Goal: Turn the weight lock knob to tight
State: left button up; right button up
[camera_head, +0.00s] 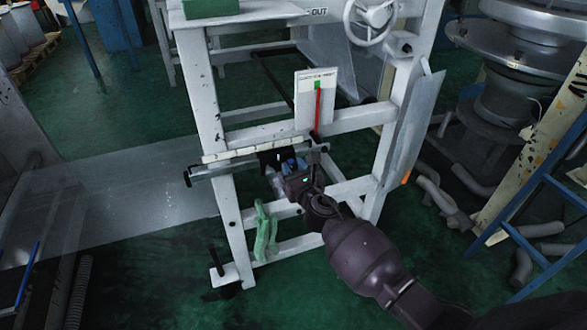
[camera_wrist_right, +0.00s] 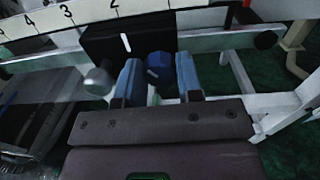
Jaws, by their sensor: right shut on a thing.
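The weight lock knob (camera_wrist_right: 158,68) is a small dark blue knob on the front of a black sliding weight (camera_wrist_right: 128,38) with a white mark. The weight also shows in the head view (camera_head: 269,158), on the beam below the white numbered scale (camera_head: 240,151). My right gripper (camera_wrist_right: 158,80) has its two blue fingers on either side of the knob and is shut on it. In the head view, my right gripper (camera_head: 292,166) reaches the weight from the lower right and hides much of the knob. My left gripper is in neither view.
The white frame (camera_head: 208,100) stands around the beam. A red pointer (camera_head: 318,108) stands before a white plate above it. A green cloth (camera_head: 265,232) hangs on a lower rail. Blue rails (camera_head: 540,225) stand at right.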

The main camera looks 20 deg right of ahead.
jog(key=m, duration=0.2)
jog(key=shift+f+m, duration=0.15)
jog(key=shift+m, duration=0.15)
jog(key=m+b, duration=0.1)
jog(key=m, duration=0.1)
jog(key=shift+m, duration=0.4)
jog(key=m, duration=0.2)
jog(key=shift+m, duration=0.4)
jog(key=m+b, duration=0.1)
jog(key=m, duration=0.3)
jog(key=shift+m+h, duration=0.3)
jog(key=shift+m, duration=2.2)
jog(key=o, duration=0.9)
